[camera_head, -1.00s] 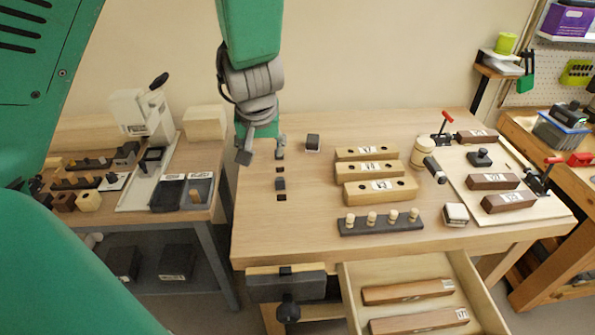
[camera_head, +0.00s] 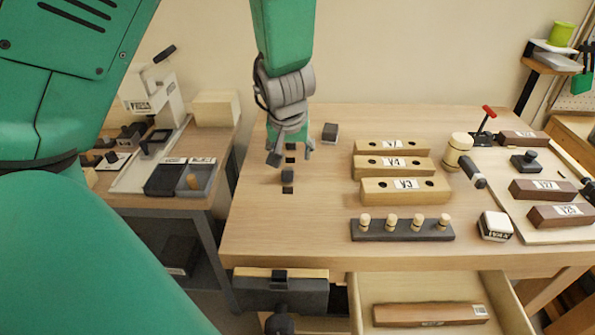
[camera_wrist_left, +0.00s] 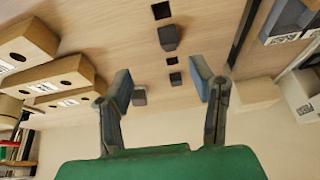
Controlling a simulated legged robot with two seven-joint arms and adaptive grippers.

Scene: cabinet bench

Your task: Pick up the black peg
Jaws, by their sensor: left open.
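A small dark square peg (camera_head: 287,175) stands in a row of square holes at the left of the wooden bench; it also shows in the wrist view (camera_wrist_left: 168,37). I take it as the black peg. My left gripper (camera_head: 291,156) is open and empty above the far part of this row, pointing down. In the wrist view its fingers (camera_wrist_left: 162,78) are spread apart, with two bare holes between or near them and the peg beyond the fingertips. A second dark block (camera_head: 330,132) stands to the right of the gripper, and also shows in the wrist view (camera_wrist_left: 138,96). My right gripper is not visible.
Wooden blocks with holes (camera_head: 405,191) and a dark rack of light pegs (camera_head: 402,230) stand to the right. An open drawer (camera_head: 510,300) is at the front, beside a vise (camera_head: 280,292). The bench around the hole row is mostly clear.

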